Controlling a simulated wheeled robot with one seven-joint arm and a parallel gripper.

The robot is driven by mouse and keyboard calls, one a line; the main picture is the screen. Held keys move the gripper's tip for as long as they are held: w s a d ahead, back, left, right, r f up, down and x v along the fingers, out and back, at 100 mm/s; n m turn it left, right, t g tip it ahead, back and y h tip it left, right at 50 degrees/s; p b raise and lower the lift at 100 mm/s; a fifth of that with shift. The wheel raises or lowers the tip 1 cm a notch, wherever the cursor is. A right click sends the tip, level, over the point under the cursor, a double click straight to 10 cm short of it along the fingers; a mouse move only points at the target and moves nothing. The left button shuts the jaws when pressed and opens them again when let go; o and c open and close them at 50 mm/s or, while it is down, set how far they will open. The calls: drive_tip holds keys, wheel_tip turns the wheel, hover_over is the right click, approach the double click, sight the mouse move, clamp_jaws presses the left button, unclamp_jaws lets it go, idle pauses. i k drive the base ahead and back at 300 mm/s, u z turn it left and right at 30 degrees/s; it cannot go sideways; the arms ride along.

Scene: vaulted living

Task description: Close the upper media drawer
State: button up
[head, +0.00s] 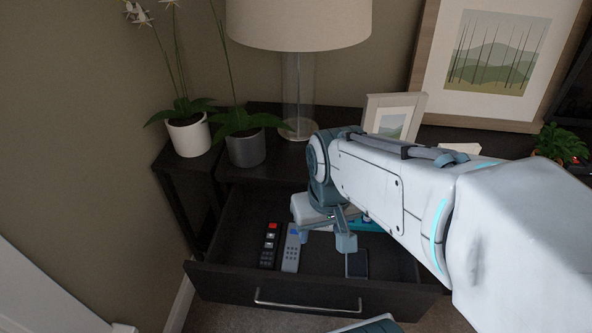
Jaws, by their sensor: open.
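The upper media drawer (218,284) is pulled out of the dark wooden cabinet (265,167). Its front panel carries a thin silver bar handle (307,307) and faces the bottom of the head view. Inside lie a black remote with a red button (270,246), a grey remote (291,249), a dark flat item (357,264) and a teal item (368,226) partly hidden by my arm. My gripper (325,241) is open, fingers pointing down over the drawer's interior, behind the front panel. I cannot tell its exact height above the contents. My arm hides the drawer's right rear.
Carpet (229,318) shows in front of the drawer. A wall is at left.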

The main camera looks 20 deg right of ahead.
sight(228, 273)
drive_tip(key=k, duration=1)
drive_tip(key=z, duration=0.95)
drive_tip(key=i, duration=0.95)
drive_tip(key=u, duration=0.95)
